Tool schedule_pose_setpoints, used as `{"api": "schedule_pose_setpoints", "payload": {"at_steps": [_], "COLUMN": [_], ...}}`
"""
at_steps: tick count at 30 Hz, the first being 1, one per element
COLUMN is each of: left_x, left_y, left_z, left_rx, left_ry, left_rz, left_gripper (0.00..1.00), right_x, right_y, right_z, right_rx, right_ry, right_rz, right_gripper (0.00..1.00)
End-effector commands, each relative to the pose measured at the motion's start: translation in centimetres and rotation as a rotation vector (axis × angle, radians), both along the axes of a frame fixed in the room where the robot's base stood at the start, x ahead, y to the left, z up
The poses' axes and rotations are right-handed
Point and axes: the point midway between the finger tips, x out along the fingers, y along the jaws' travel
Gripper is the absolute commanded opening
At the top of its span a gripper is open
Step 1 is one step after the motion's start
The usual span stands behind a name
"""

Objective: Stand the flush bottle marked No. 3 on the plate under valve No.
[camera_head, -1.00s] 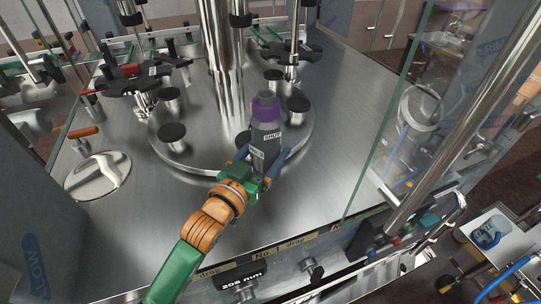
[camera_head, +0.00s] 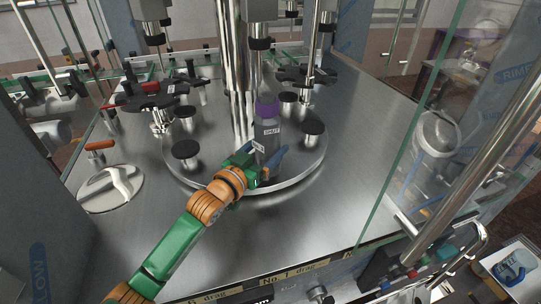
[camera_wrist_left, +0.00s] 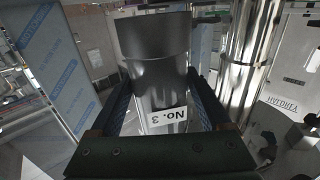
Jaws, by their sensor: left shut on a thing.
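The flush bottle, grey with a purple neck (camera_head: 267,125), stands roughly upright in my left gripper (camera_head: 269,160). In the left wrist view the dark bottle (camera_wrist_left: 155,75) lies between the two fingers and its label reads "No. 3", upside down. The left gripper is shut on the bottle's lower part. In the head view they are in front of the central steel column, over the front of the round steel plate (camera_head: 300,179). I cannot tell whether the bottle's base touches the plate. My right gripper is not in view.
Several black-topped posts, one at front left (camera_head: 186,149) and one at right (camera_head: 314,128), stand around the bottle. A black star-shaped wheel (camera_head: 155,97) is at left. A glass panel (camera_head: 410,140) stands at right.

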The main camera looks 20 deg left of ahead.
Motion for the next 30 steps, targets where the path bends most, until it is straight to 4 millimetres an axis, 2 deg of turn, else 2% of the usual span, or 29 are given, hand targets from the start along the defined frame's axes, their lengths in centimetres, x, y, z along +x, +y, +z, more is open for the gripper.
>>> {"api": "schedule_pose_setpoints", "payload": {"at_steps": [18,30], "left_x": [4.2,4.1], "left_y": [2.9,2.8], "left_z": [-0.1,-0.6], "left_rx": [0.001,0.0], "left_ry": [-0.008,-0.005], "left_rz": [0.003,0.001], "left_gripper": [0.0,0.0], "right_x": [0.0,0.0], "right_y": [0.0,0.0], "right_z": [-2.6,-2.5], "right_rx": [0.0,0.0], "right_ry": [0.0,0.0], "right_rz": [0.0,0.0], "right_gripper": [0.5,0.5]}}
